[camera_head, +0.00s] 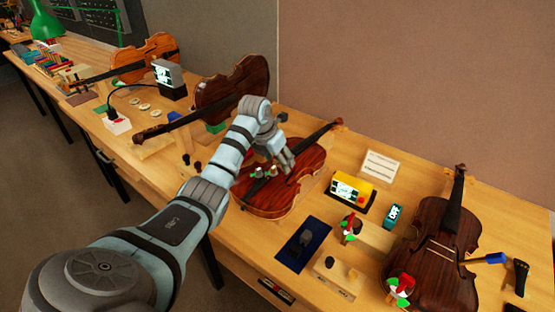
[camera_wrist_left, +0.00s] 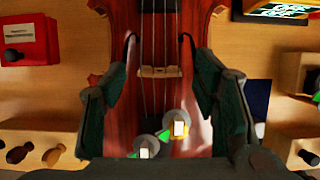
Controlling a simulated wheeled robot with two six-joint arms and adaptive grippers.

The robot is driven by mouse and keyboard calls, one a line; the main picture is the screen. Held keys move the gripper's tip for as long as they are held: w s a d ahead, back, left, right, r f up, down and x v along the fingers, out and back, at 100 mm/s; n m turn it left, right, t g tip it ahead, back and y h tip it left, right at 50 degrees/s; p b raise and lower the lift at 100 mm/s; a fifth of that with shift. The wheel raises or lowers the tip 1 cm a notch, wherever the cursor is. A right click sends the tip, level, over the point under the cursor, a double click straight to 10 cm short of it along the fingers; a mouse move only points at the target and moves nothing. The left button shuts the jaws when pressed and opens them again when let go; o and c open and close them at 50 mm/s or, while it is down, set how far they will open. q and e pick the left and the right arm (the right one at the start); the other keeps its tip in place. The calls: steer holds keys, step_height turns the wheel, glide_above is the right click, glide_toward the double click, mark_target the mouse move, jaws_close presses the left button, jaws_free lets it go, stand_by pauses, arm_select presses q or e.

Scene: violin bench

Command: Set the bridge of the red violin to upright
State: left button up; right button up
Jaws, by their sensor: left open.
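The red violin (camera_head: 275,197) lies face up on the bench, its neck pointing to the back right. In the left wrist view its red-brown top (camera_wrist_left: 205,125) fills the middle, with strings running lengthwise. The pale bridge (camera_wrist_left: 160,72) shows as a short crosswise strip under the strings; its exact lean is hard to judge from above. My left gripper (camera_head: 285,160) is open and empty over the violin. In the left wrist view its dark fingers stand to either side of the bridge, apart from it. My right gripper is out of view.
Two small grey knobs with green pointers (camera_wrist_left: 178,129) show near the violin's lower end. A blue mat (camera_head: 303,244), a yellow device (camera_head: 352,190) and a white card (camera_head: 380,167) lie to the right. A darker violin (camera_head: 430,265) lies further right. More violins are at the back left.

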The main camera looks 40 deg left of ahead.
arm_select(q)
steer(key=shift+c, duration=0.6)
steer(key=c, duration=1)
steer(key=shift+w+r+g, duration=0.15)
steer(key=shift+w+g, duration=0.05)
steer(key=shift+g, duration=0.2)
steer(key=shift+c, duration=0.2)
steer(key=shift+w+g, duration=0.15)
steer(key=shift+g, duration=0.25)
steer(key=o, duration=1.2)
steer(key=shift+c, duration=0.2)
